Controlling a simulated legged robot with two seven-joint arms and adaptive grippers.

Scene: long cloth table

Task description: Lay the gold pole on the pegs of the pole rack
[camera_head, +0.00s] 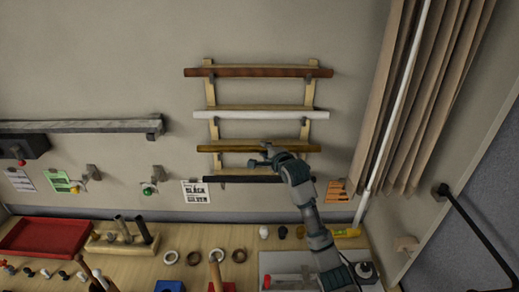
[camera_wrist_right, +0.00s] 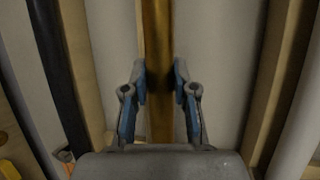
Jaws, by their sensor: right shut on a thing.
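The wooden pole rack (camera_head: 211,94) is fixed to the wall, with two uprights, crossbars and small pegs. The gold pole (camera_head: 225,149) lies level across its lower part, between a white pole above and a black pole below. My right gripper (camera_head: 266,156) is at the gold pole, right of its middle. In the right wrist view the gold pole (camera_wrist_right: 158,40) runs between the two fingers of my right gripper (camera_wrist_right: 160,85), which is shut on it. I cannot tell whether the pole touches the pegs. My left gripper is not in view.
The rack also holds a brown pole (camera_head: 258,72), the white pole (camera_head: 260,114) and the black pole (camera_head: 243,179). A curtain (camera_head: 415,95) hangs at the right. Below, the table (camera_head: 190,250) carries a red tray (camera_head: 45,237), rings and small tools.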

